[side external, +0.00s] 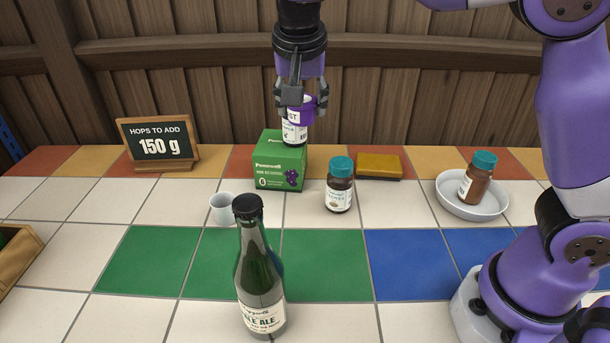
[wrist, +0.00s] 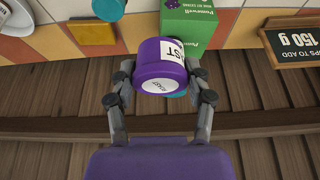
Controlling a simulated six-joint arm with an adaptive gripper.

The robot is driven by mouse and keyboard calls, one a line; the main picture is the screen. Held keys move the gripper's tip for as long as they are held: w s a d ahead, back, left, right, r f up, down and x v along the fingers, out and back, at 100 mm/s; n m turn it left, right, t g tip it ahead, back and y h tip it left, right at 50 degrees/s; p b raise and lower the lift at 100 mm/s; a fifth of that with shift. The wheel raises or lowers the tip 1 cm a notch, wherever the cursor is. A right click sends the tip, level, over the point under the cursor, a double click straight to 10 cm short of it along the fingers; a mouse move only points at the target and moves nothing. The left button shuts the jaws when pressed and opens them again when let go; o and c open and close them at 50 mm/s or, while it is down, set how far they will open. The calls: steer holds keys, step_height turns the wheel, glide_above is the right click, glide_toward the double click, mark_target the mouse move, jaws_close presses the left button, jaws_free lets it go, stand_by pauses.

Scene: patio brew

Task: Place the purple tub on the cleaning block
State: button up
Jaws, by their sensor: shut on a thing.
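The purple tub (side external: 296,116), with a white label, is held in my gripper (side external: 302,101). It hangs in the air over or behind the green box; I cannot tell its exact depth. In the wrist view the tub (wrist: 160,62) sits between the two fingers of my gripper (wrist: 160,78), with its round printed end towards the camera. The cleaning block (side external: 378,166) is a flat yellow-brown block with a dark base at the back of the counter, right of the green box. It also shows in the wrist view (wrist: 92,33) at upper left. Nothing is on it.
The green box (side external: 279,165) stands left of a teal-lidded jar (side external: 339,186). Another teal-lidded jar (side external: 477,178) leans in a white bowl (side external: 461,207). A green bottle (side external: 260,275), small white cup (side external: 223,209) and chalkboard sign (side external: 158,141) also stand here. The green tiles are mostly clear.

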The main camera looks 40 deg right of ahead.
steer(key=s+d+m+g+h, duration=0.1)
steer(key=s+d+m, duration=0.3)
steer(key=d, duration=0.5)
glide_above(380, 158)
steer(key=a, duration=0.2)
steer(key=f, duration=1.2)
steer(key=shift+s+d+f, duration=0.2)
steer(key=shift+s, duration=0.15)
steer(key=shift+f, duration=2.05)
steer(key=shift+f, duration=0.1)
steer(key=o, duration=1.1)
steer(key=shift+o, duration=0.2)
